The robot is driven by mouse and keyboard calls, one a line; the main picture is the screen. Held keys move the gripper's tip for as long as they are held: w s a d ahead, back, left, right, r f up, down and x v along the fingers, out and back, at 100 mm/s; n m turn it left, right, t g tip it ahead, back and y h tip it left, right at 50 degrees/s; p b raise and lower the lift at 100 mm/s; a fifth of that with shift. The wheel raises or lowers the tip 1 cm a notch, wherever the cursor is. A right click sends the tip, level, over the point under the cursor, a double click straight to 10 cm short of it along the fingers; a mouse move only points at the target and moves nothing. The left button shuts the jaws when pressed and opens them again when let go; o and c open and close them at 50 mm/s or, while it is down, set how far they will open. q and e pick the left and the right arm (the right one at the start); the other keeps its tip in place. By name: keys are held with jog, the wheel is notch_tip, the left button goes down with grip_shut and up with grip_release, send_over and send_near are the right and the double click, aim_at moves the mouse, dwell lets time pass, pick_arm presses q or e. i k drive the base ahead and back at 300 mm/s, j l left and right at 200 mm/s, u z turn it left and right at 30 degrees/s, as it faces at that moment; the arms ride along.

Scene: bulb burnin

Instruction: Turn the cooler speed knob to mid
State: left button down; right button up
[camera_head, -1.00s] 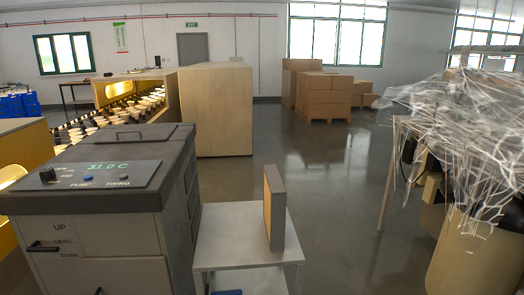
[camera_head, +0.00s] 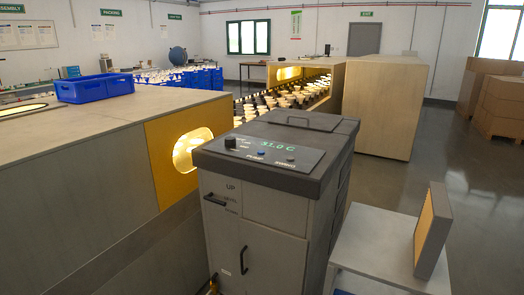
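The cooler (camera_head: 262,220) is a grey cabinet with a dark top, standing at the middle of the head view. Its sloped control panel (camera_head: 272,160) shows a green 31.0 C readout. A black round speed knob (camera_head: 231,142) sits at the panel's left end. The small labels beside the knob are too blurred to read, so its setting cannot be told. A blue button (camera_head: 261,153) and a dark button (camera_head: 291,159) lie to its right. Neither of my grippers shows in this view.
A long burn-in housing (camera_head: 85,150) with a yellow end and lit opening stands left of the cooler. A white side table (camera_head: 385,245) with an upright framed panel (camera_head: 432,230) stands close at right. Open floor (camera_head: 470,170) lies beyond it.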

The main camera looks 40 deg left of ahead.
aim_at(228, 140)
jog(key=u, duration=1.3)
jog(key=i+j+u, duration=0.2)
jog(key=i, duration=0.2)
